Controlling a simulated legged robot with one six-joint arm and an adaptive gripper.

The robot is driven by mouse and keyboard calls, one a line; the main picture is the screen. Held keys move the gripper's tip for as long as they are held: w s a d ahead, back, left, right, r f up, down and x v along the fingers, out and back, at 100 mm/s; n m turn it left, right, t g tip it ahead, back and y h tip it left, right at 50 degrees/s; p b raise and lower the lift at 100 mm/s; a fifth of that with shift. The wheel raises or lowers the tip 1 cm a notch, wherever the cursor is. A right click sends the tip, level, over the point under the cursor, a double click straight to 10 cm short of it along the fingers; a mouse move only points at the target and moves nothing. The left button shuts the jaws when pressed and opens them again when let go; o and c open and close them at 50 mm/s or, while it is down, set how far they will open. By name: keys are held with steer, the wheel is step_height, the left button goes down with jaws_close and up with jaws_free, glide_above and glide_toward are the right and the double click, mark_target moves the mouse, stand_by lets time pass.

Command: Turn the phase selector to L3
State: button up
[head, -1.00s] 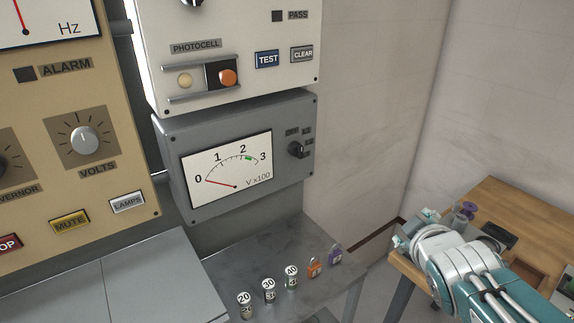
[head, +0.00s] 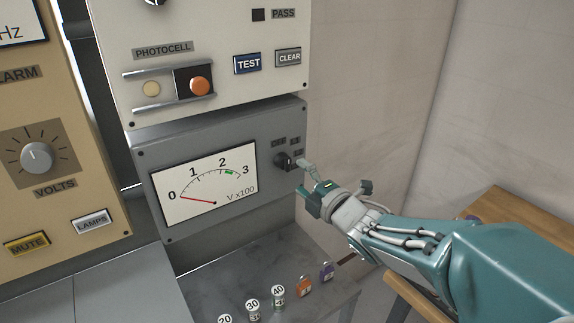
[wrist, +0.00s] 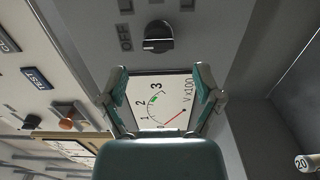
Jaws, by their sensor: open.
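The phase selector (head: 283,161) is a black knob on the grey meter panel, right of the dial. It also shows in the wrist view (wrist: 158,38), beyond the fingers and with an OFF label beside it. Its other labels are too small to read surely, and I cannot tell which one it points to. The voltage meter (head: 205,184) has its red needle at 0. My gripper (head: 308,182) is open and empty, just right of and below the knob, apart from it. In the wrist view my gripper (wrist: 162,75) has its two fingers spread in front of the meter face.
Above is a white panel with TEST (head: 247,63) and CLEAR (head: 288,58) buttons and an orange photocell knob (head: 200,86). Below, a grey bench (head: 220,280) holds several numbered cylinders and padlocks. A wooden table (head: 510,220) stands at right.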

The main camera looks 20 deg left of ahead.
mark_target(289, 167)
steer(key=x, duration=0.6)
steer(key=shift+d, duration=0.1)
steer(key=shift+s, duration=0.1)
steer(key=c, duration=1.1)
